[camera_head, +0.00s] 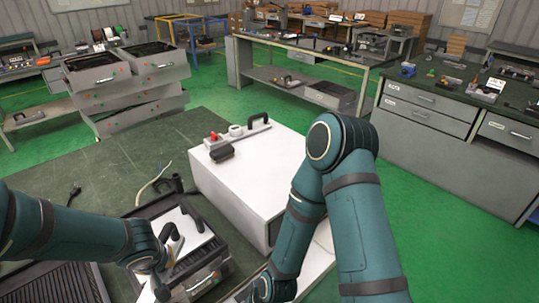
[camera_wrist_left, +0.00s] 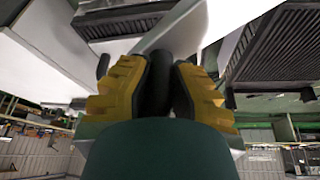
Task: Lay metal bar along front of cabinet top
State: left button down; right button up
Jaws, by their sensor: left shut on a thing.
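The white cabinet (camera_head: 250,172) stands in the middle of the head view. On its top, near the back edge, a narrow metal bar (camera_head: 247,133) carries a black handle (camera_head: 258,120), a red knob (camera_head: 213,136) and a black cylinder (camera_head: 221,152). My left gripper (camera_wrist_left: 157,75) has its yellow fingers closed around a dark rounded part (camera_wrist_left: 158,88); I cannot tell what that part belongs to. In the head view my left wrist is low over the open grey case left of the cabinet, and its fingers are mostly hidden. My right gripper is outside the frame.
The open case (camera_head: 225,268) holds a pale panel with a black handle. A loose cable (camera_head: 153,183) lies behind it on the dark green top (camera_head: 110,165). Stacked drawers (camera_head: 125,80) stand at back left. A grey workbench (camera_head: 430,110) stands at right. The cabinet top's middle is bare.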

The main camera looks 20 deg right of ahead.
aim_at(292, 173)
jog(key=i+l, duration=0.15)
jog(key=l, duration=0.35)
jog(key=i+l, duration=0.15)
jog(key=l, duration=0.4)
jog(key=i+l, duration=0.15)
jog(key=l, duration=0.35)
jog(key=i+l, duration=0.2)
jog(key=l, duration=0.35)
jog(key=i+l+u, duration=0.1)
jog(key=l, duration=0.4)
jog(key=i+l, duration=0.15)
jog(key=l, duration=0.4)
jog(key=i+l, duration=0.15)
jog(key=l, duration=0.35)
jog(key=i+l, duration=0.15)
jog(key=l, duration=0.4)
